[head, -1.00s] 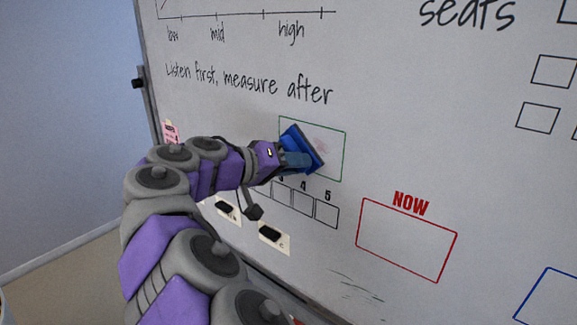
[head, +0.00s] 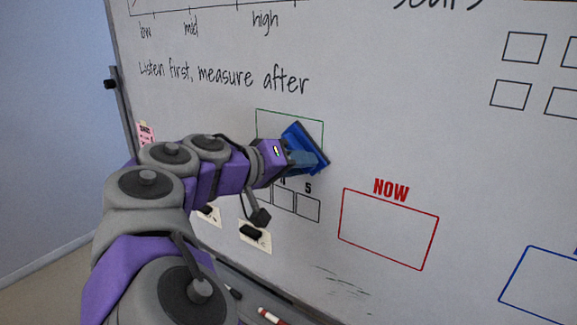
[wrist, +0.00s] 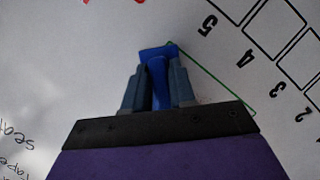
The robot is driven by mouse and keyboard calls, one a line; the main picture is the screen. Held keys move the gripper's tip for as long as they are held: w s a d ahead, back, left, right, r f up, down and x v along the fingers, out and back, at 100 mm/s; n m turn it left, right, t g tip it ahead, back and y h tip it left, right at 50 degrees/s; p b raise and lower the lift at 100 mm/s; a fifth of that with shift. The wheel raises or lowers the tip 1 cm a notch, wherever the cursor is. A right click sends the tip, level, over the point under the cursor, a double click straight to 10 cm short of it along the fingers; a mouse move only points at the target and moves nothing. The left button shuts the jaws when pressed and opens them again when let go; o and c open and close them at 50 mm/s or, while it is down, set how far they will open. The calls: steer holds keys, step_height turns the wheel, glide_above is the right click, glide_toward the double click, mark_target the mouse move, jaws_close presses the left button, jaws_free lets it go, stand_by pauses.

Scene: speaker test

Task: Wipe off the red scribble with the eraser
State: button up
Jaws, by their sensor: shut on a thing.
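The blue eraser (head: 311,147) is tilted against the whiteboard, over the right part of the green-outlined box (head: 275,124). My gripper (head: 301,160) is shut on the eraser's handle. In the wrist view the eraser (wrist: 158,75) sits between both fingers of my gripper (wrist: 157,88). I see no clear red scribble in the uncovered part of the green box; the eraser and my gripper hide the rest. Whether the eraser's face fully touches the board, I cannot tell.
The whiteboard (head: 400,130) also bears a red NOW box (head: 388,229), numbered squares (head: 307,207) and handwriting. Dark stroke marks (head: 343,280) lie low on it. Markers (head: 271,316) rest by the lower ledge. Small cards with black items are below my forearm.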

steer(key=w+a+p, duration=0.2)
steer(key=w+a, duration=0.2)
steer(key=a, duration=0.1)
steer(key=shift+w+a+p, duration=0.3)
steer(key=shift+a+p, duration=0.1)
stand_by(0.7)
steer(key=s+a+b, duration=0.1)
steer(key=s+a, duration=0.2)
steer(key=s, duration=0.1)
steer(key=shift+s+a, duration=0.35)
steer(key=shift+s, duration=0.05)
stand_by(0.4)
steer(key=shift+s+a+b, duration=0.45)
steer(key=shift+s+a, duration=0.5)
steer(key=shift+s, duration=0.2)
